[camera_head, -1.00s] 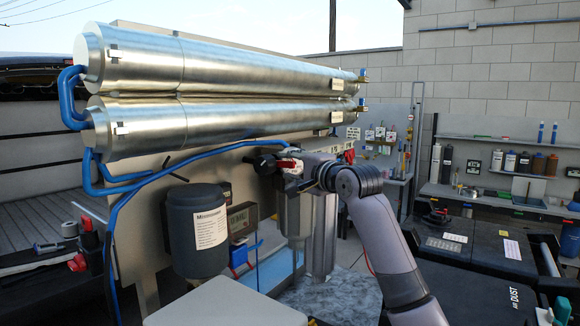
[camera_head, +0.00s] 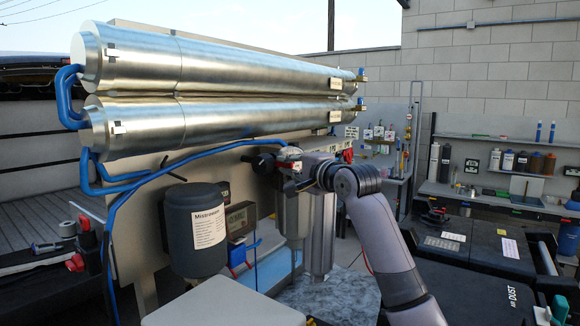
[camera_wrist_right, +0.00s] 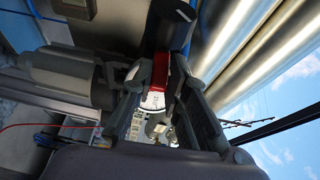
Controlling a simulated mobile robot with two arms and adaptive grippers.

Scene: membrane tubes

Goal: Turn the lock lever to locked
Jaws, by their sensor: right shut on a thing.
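The red lock lever (camera_wrist_right: 160,70) shows between the fingers of my right gripper in the right wrist view, beside a white round dial face (camera_wrist_right: 152,101). My right gripper (camera_wrist_right: 165,90) is shut on the lever, one finger on each side. In the head view the right gripper (camera_head: 284,170) is at the fittings under the right part of the steel tubes, above the grey filter housings. The lever is mostly hidden there. My left gripper is not in view.
Two long steel membrane tubes (camera_head: 230,70) run just above the gripper. A blue hose (camera_head: 185,158) passes to its left. A dark labelled canister (camera_head: 195,230) hangs on the panel at left. Grey filter housings (camera_head: 318,235) stand directly below the gripper.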

